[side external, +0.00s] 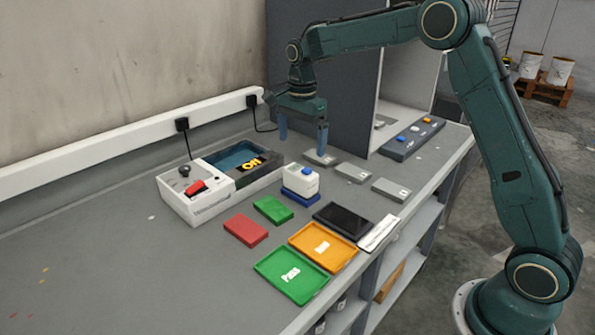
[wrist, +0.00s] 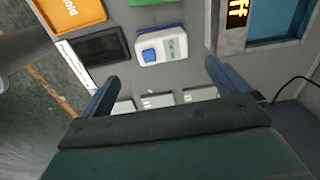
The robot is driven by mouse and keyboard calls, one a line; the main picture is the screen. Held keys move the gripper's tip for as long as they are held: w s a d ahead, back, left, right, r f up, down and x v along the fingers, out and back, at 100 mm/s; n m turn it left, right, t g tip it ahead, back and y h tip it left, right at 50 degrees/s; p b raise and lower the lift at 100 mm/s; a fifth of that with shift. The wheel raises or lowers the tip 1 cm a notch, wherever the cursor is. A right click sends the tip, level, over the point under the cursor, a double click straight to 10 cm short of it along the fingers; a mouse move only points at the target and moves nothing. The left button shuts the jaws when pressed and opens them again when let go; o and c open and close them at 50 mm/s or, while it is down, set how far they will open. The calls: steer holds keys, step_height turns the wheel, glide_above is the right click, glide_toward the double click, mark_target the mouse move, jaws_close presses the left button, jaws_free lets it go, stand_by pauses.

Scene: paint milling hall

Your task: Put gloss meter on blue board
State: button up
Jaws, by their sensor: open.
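The gloss meter is a white box with a blue button (side external: 302,180), upright at the middle of the bench; it also shows in the wrist view (wrist: 162,46). The blue board (side external: 299,197) shows under its lower front edge, and a blue strip (wrist: 158,28) shows along one edge of it in the wrist view. The meter appears to rest on the board, which it mostly covers. My gripper (side external: 303,146) is open and empty, fingers pointing down, above and behind the meter. In the wrist view the meter lies beyond the gap between the fingertips (wrist: 160,72).
A green board (side external: 273,209) and a red board (side external: 245,229) lie nearby. A black tablet (side external: 343,221), an orange tray (side external: 323,246) and a green tray (side external: 291,277) line the front. A white machine (side external: 194,205) stands left. Several grey plates (side external: 353,173) lie right.

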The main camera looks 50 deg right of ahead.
steer(key=s+a+r+n+t, duration=0.35)
steer(key=s+r+n, duration=0.6)
steer(key=s, duration=0.65)
steer(key=s+a+f+n+t, duration=0.1)
steer(key=s+n, duration=0.7)
steer(key=s, duration=1)
steer(key=shift+s+a+t, duration=0.3)
steer(key=shift+a+t, duration=0.25)
